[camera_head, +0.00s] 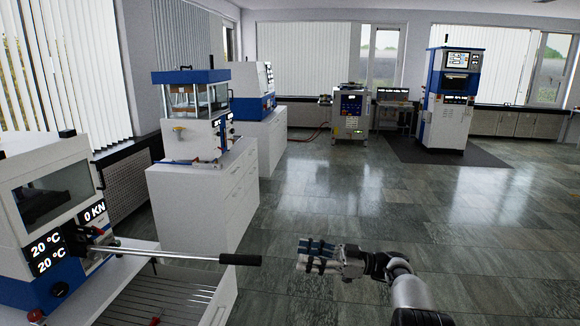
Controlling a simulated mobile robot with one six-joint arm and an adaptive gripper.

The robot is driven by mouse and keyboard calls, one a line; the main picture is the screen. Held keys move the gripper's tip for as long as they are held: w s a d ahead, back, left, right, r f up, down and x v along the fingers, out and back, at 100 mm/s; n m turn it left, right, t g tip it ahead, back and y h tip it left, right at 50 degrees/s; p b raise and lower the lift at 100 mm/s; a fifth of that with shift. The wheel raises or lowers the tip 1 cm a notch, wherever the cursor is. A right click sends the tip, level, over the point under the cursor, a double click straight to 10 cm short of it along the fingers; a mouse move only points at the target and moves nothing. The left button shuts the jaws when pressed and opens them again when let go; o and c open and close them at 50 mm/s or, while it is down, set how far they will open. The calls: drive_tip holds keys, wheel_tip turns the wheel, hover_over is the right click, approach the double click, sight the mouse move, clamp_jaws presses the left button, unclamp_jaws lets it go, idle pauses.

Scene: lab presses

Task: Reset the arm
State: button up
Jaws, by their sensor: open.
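My gripper (318,257) shows at the bottom middle of the head view, at the end of my arm, which reaches in from the lower right. Its fingers point left and are open, with nothing seen between them. It is in the air over the tiled floor, to the right of the black grip of a long lever (185,253). A visible gap separates the fingers from that grip. The lever sticks out to the right from a white and blue press (45,205) at the left, whose displays read 20 °C and 0 KN.
A drawer cabinet (205,205) carries a second press with a clear guard (192,95). Another machine (250,85) stands behind it. A tall blue and white machine (450,100) stands on a dark mat at the back right. The floor (400,195) in the middle and right is clear.

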drive_tip(key=s+a+r+m+h, duration=0.3)
drive_tip(key=s+r+m+h, duration=0.15)
drive_tip(key=r, duration=0.45)
drive_tip(key=s+r+m+h, duration=0.2)
drive_tip(key=s+m+h, duration=0.1)
drive_tip(key=s, duration=0.4)
drive_tip(key=s+r+m+h, duration=0.3)
drive_tip(key=s+h, duration=0.1)
drive_tip(key=s, duration=0.3)
drive_tip(key=s+d+f+m+t+h, duration=0.1)
drive_tip(key=s+d, duration=0.3)
drive_tip(key=s, duration=0.5)
drive_tip(key=s+d+f+m+t+h, duration=0.1)
drive_tip(key=s+d+f+m+h, duration=0.2)
drive_tip(key=s, duration=0.6)
drive_tip(key=s+d+f+m+t+h, duration=0.1)
drive_tip(key=s+d+f+m+h, duration=0.1)
drive_tip(key=s, duration=0.6)
drive_tip(key=d+m+h, duration=0.1)
drive_tip(key=d+h, duration=0.1)
drive_tip(key=d, duration=0.1)
drive_tip(key=shift+s+d+f+t, duration=0.3)
drive_tip(key=shift+s+f+t, duration=0.05)
drive_tip(key=shift+s+t, duration=0.05)
drive_tip(key=shift+c, duration=0.5)
